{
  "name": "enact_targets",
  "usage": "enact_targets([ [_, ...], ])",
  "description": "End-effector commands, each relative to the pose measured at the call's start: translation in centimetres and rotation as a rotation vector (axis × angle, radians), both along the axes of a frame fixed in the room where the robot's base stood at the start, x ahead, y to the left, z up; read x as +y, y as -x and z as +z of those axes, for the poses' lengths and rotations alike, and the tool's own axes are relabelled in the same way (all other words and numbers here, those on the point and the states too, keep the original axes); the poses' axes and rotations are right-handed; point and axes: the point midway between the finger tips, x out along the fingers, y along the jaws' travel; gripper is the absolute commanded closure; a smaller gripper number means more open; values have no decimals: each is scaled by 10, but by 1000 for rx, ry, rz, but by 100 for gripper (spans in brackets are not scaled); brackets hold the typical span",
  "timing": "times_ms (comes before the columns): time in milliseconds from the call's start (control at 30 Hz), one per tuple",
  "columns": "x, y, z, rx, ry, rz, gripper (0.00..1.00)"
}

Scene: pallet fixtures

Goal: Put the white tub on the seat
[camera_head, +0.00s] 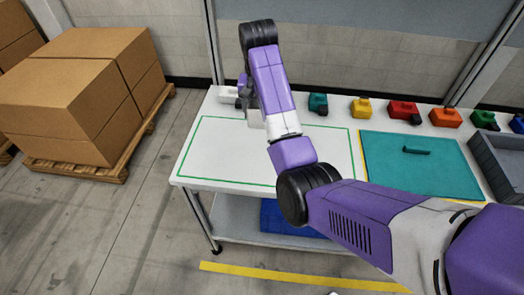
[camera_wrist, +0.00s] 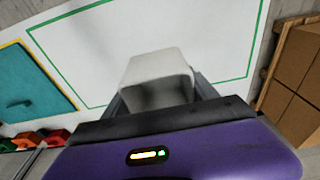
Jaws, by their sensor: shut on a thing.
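The white tub (camera_wrist: 156,72) shows in the wrist view between the fingers of my gripper (camera_wrist: 158,90). The gripper is shut on it, with one grey finger on each side. The white tabletop lies beyond the tub. In the head view my gripper (camera_head: 252,116) is over the back left part of the table, near the green outline, and my arm hides part of it. The tub is hard to make out there. I cannot tell which thing is the seat.
A green outline (camera_head: 192,150) marks the left of the white table (camera_head: 340,200). A teal mat (camera_head: 390,175) with a small teal bar lies to its right. Several coloured blocks line the back edge, with a grey tray (camera_head: 480,165) at right. Boxes (camera_head: 70,95) stand on a pallet at left.

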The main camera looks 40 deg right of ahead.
Motion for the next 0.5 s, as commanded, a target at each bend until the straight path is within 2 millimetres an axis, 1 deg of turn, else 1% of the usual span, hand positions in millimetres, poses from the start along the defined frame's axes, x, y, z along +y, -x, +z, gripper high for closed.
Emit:
enact_targets([
  [33,0,0,-17,-2,1,0,74],
  [133,0,-1,-33,-2,1,0,74],
  [167,1,0,-35,1,-1,1,74],
  [400,1,0,-89,1,-1,2,74],
  [500,1,0,-106,0,-1,2,74],
])
